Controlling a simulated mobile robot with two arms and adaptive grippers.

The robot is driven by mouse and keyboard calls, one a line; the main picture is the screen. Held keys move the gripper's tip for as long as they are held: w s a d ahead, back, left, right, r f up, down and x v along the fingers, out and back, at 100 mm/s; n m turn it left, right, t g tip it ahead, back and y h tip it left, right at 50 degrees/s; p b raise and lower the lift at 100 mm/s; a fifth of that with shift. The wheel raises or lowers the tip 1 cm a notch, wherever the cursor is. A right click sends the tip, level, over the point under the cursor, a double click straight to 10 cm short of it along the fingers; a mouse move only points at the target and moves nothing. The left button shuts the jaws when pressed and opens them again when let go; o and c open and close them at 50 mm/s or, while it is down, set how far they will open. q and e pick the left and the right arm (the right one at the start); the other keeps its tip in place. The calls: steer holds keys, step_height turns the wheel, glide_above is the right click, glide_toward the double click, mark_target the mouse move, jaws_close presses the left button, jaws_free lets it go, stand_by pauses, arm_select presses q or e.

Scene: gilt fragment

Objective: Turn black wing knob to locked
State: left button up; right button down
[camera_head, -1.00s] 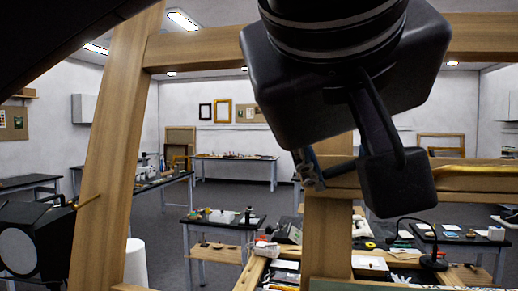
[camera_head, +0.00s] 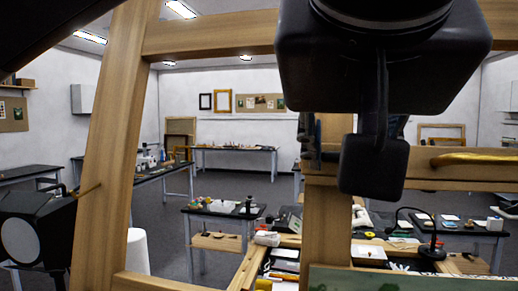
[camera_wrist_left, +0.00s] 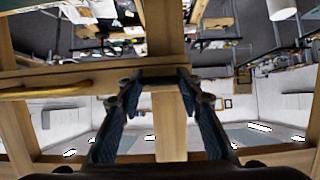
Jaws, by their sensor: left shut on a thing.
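A wooden frame stands close in front of me; its middle post (camera_head: 327,225) meets a crossbar (camera_head: 420,183). My left gripper (camera_head: 310,145) is at this joint, largely hidden behind its own black wrist body in the head view. In the left wrist view my left gripper's (camera_wrist_left: 160,76) two fingers reach to the post and are shut on a dark piece lying across it. This appears to be the black wing knob (camera_wrist_left: 160,73), though its outline and markings are unclear. The knob is hidden in the head view. My right gripper is not in view.
A gilt strip (camera_head: 478,158) lies along the crossbar, right of the post. The left post (camera_head: 110,150) stands near a black box-like device with a white disc (camera_head: 18,240). A bench with small items (camera_head: 222,209) and a lamp (camera_head: 432,250) stand beyond the frame.

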arm_select(q)
steer(key=shift+f, duration=0.1)
steer(key=o, duration=1.2)
steer(key=shift+c, duration=0.2)
steer(key=v, duration=0.7)
steer(key=shift+s+r, duration=0.2)
steer(key=shift+s, duration=0.05)
